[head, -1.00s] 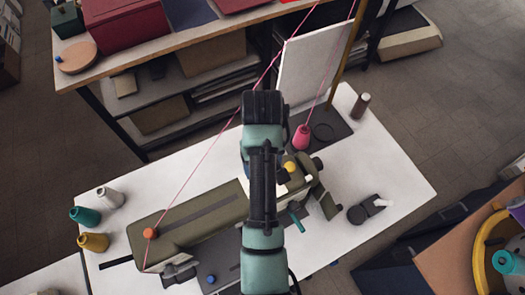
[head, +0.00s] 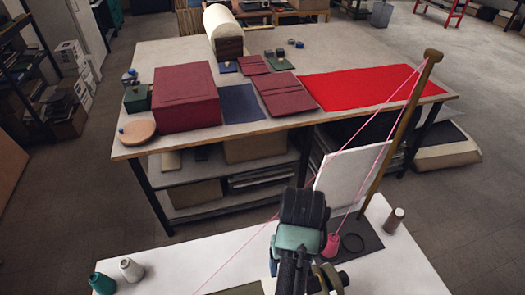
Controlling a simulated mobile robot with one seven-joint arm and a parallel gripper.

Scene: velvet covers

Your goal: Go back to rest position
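My arm (head: 299,235) rises from the bottom edge in the head view, over the white sewing table (head: 170,270). My gripper's fingers do not show. Pink thread (head: 240,247) runs from a pink cone (head: 331,246) on a dark base up to the top of a wooden post (head: 400,130) and down toward the lower left. My arm hides part of the thread. Only a sliver of the olive sewing machine (head: 240,290) shows at the bottom edge.
A large table (head: 350,50) behind carries a dark red box (head: 186,98), a red cloth (head: 365,88) and folded covers. A white panel (head: 345,180) stands by the post. White (head: 131,269), teal (head: 103,284) and brown (head: 395,221) spools stand near the sewing table's edges.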

